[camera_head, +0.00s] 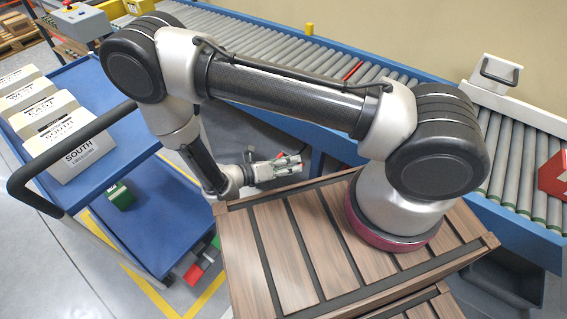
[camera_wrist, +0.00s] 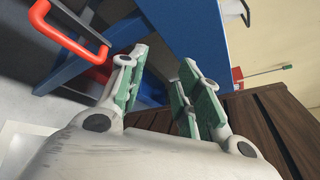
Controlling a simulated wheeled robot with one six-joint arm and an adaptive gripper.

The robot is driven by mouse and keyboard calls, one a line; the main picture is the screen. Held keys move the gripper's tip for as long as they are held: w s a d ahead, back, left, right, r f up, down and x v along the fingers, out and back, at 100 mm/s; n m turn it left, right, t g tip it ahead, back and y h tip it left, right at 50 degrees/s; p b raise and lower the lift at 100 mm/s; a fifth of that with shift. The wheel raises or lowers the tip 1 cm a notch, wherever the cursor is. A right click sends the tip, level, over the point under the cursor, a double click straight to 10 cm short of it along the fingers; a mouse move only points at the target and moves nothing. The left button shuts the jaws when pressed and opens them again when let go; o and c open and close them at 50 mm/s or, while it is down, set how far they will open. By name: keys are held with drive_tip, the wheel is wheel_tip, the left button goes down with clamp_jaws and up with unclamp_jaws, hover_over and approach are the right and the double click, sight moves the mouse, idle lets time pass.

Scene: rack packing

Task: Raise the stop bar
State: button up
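No part is clearly recognisable as the stop bar. A short red bar (camera_head: 353,70) lies across the rollers of the conveyor in the head view. A white block with a dark loop handle (camera_head: 495,74) stands at the conveyor's far side on the right; I cannot tell whether either belongs to the stop bar. My gripper (camera_head: 289,165) is low beside the conveyor's near side, apart from both. In the wrist view its green-padded fingers (camera_wrist: 160,92) are spread with nothing between them.
The roller conveyor (camera_head: 270,45) with blue rails runs behind my arm. A red loop handle (camera_wrist: 68,40) shows in the wrist view. A red piece (camera_head: 553,176) lies at far right.

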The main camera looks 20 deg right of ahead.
drive_tip(key=w+a+f+n+t+y, duration=0.1)
drive_tip(key=w+a+f+n+t, duration=0.15)
drive_tip(key=f+n, duration=0.35)
drive_tip(key=w+a+f+n+t+y, duration=0.1)
drive_tip(key=w+a+f+n+t, duration=0.2)
drive_tip(key=n, duration=0.5)
drive_tip(key=shift+t, duration=0.45)
drive_tip(key=x, duration=0.7)
drive_tip(key=shift+s+d, duration=0.1)
drive_tip(key=shift+d, duration=0.45)
clamp_jaws()
